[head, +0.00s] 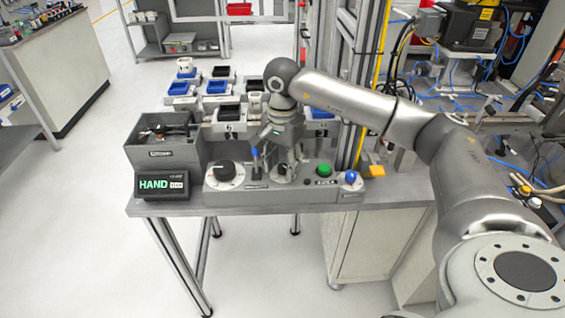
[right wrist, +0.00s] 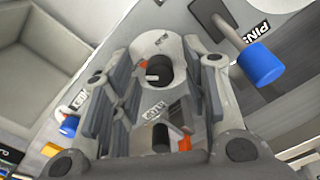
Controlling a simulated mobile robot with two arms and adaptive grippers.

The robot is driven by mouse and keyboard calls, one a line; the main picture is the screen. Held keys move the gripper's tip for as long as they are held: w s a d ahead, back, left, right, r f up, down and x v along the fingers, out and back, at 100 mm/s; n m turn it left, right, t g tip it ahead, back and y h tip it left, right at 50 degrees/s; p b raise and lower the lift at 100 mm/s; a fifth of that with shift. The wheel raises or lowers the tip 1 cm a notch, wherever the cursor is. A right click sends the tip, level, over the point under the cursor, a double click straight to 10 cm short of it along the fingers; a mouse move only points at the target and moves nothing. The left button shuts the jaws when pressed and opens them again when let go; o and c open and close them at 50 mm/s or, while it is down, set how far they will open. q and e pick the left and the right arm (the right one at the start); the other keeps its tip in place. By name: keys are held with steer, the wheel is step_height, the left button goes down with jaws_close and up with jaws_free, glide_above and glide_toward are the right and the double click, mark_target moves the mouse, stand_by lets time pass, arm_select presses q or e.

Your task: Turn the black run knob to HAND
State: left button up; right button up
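A black knob (right wrist: 159,71) on a pale round plate shows between the fingers of my right gripper (right wrist: 168,66) in the right wrist view. A pale mark shows on the knob's left side. The fingers stand apart on both sides of the knob; I cannot tell whether either touches it. In the head view my right gripper (head: 280,158) points down over the middle of the grey control panel (head: 310,195) and hides most of that knob. A display (head: 162,184) at the panel's left reads HAND in green. My left gripper is not in view.
A grey bin (head: 163,158) stands at the left. Trays with black and blue boxes lie behind.

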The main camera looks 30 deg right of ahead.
mark_target(282, 166)
step_height(282, 166, up, 12)
stand_by(0.7)
